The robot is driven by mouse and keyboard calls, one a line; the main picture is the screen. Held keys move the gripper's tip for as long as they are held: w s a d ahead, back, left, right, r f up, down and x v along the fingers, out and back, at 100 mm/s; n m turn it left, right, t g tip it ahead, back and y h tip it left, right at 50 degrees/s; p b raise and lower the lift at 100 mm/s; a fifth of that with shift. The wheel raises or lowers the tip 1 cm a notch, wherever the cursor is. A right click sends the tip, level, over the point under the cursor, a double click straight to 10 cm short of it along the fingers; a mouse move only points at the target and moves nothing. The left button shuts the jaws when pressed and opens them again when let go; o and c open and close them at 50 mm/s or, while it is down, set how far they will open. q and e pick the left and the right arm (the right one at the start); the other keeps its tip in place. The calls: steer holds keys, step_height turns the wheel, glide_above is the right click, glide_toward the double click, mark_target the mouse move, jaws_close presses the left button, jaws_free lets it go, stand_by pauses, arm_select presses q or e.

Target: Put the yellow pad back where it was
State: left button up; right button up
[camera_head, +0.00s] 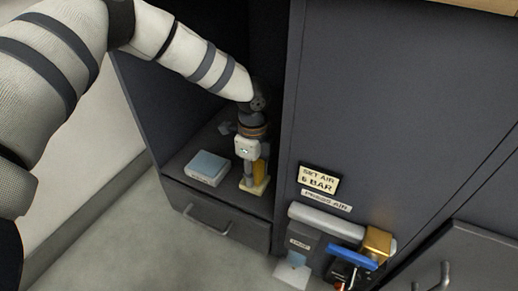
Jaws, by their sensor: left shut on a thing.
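My left arm reaches from the upper left into an open dark cabinet compartment. My left gripper (254,178) points down there and is shut on the yellow pad (261,170), which is partly hidden by the fingers. A pale cream piece (256,187) shows at the fingertips, low over the compartment floor (231,193). I cannot tell whether it is part of the pad or touches the floor. A white block with a light blue top (208,164) lies on the floor to the left of the gripper, apart from it. My right gripper does not show.
A dark cabinet panel stands close to the right of the gripper, with a "SET AIR 6 BAR" label (319,178). Below it are a grey cylinder unit (340,226), a blue lever (352,257) and a brass block (377,243). A drawer handle (207,220) sits below the compartment.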

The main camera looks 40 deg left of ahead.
mark_target(256, 179)
arm_select(q)
steer(key=shift+w+a+f, duration=0.1)
steer(key=shift+w+f, duration=0.25)
steer(key=shift+f, duration=0.15)
steer(key=f, duration=0.1)
steer(key=f+b, duration=0.2)
steer(key=shift+w+a+f, duration=0.1)
steer(key=shift+w+f, duration=0.15)
steer(key=shift+f, duration=0.05)
steer(key=shift+r, duration=0.25)
steer(key=o, duration=1)
steer(key=shift+f, duration=0.2)
step_height(256, 179, up, 8)
steer(key=p, duration=0.3)
steer(key=shift+f, duration=0.1)
